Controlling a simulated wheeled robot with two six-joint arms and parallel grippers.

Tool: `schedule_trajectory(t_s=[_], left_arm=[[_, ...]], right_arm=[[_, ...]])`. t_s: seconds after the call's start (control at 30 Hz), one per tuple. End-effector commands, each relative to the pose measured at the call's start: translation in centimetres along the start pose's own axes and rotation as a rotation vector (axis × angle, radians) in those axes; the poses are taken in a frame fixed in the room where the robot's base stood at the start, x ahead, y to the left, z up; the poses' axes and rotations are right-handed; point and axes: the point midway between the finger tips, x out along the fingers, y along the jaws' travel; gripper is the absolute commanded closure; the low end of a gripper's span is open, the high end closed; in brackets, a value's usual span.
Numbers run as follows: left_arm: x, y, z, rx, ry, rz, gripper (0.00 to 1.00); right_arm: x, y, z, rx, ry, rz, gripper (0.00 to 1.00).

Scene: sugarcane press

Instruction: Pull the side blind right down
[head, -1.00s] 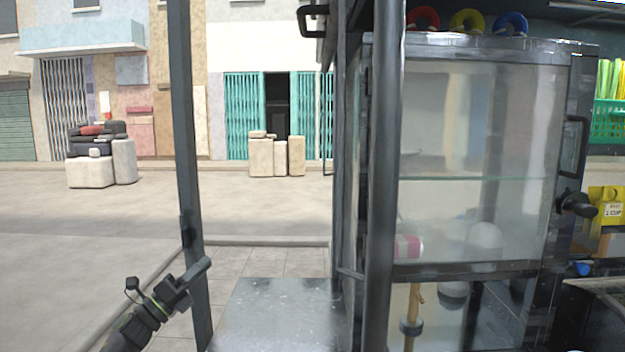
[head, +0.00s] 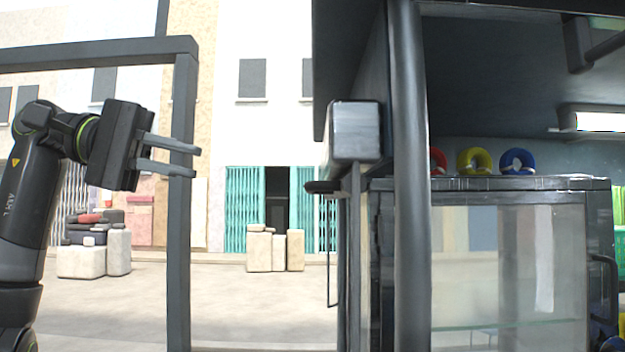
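A grey, rounded box-like roll (head: 355,130) is under the dark roof edge, left of the thick front post, seen end-on. It looks like the side blind, rolled up. A dark flat handle (head: 323,187) sticks out to the left just below it, with a thin rod hanging under it. My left gripper (head: 195,161) is raised at the left, beside the thin grey frame post. Its two fingers point right and are apart, with nothing between them. In the picture it is well left of the handle and roughly level with it. My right gripper is out of view.
The thin frame post (head: 182,230) overlaps the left fingertips in the picture. The thick post (head: 411,250) stands before the glass cabinet (head: 510,270), with coloured rings on top. Open space over the street lies between the thin post and the handle.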

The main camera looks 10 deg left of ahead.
Motion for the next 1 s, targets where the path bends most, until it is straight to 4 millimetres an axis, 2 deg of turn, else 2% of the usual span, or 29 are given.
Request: schedule_trajectory(t_s=[0.17, 0.7, 0.8, 1.0], left_arm=[[2.7, 0.0, 0.0, -0.002, -0.005, -0.002, 0.84], [14.1, 0.2, 0.1, -0.004, -0.009, 0.003, 0.84], [15.4, 0.2, 0.1, -0.005, -0.008, 0.003, 0.84], [16.8, 0.1, 0.0, -0.005, -0.004, 0.004, 0.84]], right_arm=[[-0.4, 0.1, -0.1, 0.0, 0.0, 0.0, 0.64], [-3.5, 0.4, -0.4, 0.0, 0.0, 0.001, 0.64], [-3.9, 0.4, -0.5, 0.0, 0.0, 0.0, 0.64], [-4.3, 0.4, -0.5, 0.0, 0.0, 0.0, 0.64]])
